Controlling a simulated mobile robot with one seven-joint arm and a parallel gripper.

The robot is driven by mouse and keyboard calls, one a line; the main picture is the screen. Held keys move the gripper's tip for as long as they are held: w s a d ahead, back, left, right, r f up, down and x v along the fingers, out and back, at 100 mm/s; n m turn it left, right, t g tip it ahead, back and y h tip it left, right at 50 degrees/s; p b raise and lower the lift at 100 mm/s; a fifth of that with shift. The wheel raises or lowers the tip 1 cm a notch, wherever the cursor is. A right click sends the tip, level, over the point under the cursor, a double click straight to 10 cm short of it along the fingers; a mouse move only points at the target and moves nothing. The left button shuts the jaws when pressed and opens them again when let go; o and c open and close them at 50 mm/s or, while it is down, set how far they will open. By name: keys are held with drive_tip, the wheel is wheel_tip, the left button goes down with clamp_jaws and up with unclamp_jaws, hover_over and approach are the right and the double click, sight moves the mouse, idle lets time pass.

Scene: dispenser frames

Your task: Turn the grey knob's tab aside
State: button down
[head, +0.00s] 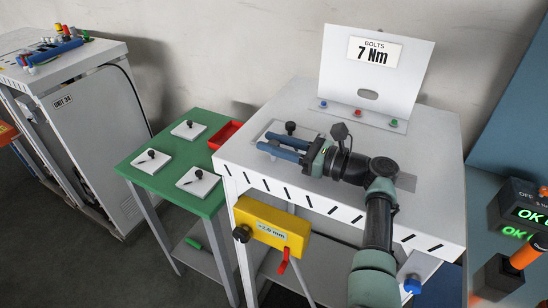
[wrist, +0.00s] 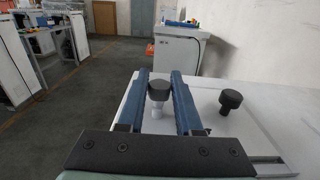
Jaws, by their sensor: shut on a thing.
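My gripper (head: 263,141) reaches in from the right, low over the white worktop, with its two blue fingers pointing left. In the wrist view, a dark grey knob (wrist: 159,90) with a pale lower part (wrist: 158,109) stands between the two fingers (wrist: 160,76). The fingers are shut on it. The tab cannot be told apart from the knob's body. In the head view, I cannot make out this knob between the fingers. A second, black knob (head: 290,128) stands on the worktop just behind the far finger; it also shows right of the fingers in the wrist view (wrist: 230,101).
The white worktop (head: 240,150) has an upright "7 Nm" panel (head: 410,80) with small coloured buttons behind my arm. A yellow box (head: 270,228) hangs on its front. A green table (head: 150,168) with several knobbed plates and a red tray (head: 226,134) stands left.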

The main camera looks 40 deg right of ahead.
drive_tip(key=n+y+b, duration=0.1)
drive_tip(key=b, duration=0.1)
drive_tip(key=shift+f+g+b, duration=0.1)
drive_tip(key=shift+g+b, duration=0.25)
drive_tip(key=shift+g, duration=0.05)
drive_tip(key=shift+r+n+y+b, duration=0.2)
drive_tip(key=shift+n+y+b, duration=0.1)
drive_tip(key=shift+y+b, duration=0.25)
drive_tip(key=c, duration=0.6)
unclamp_jaws()
drive_tip(key=shift+a, duration=0.1)
drive_tip(key=b+v, duration=0.3)
drive_tip(key=v, duration=1)
drive_tip(key=shift+w+r, duration=0.1)
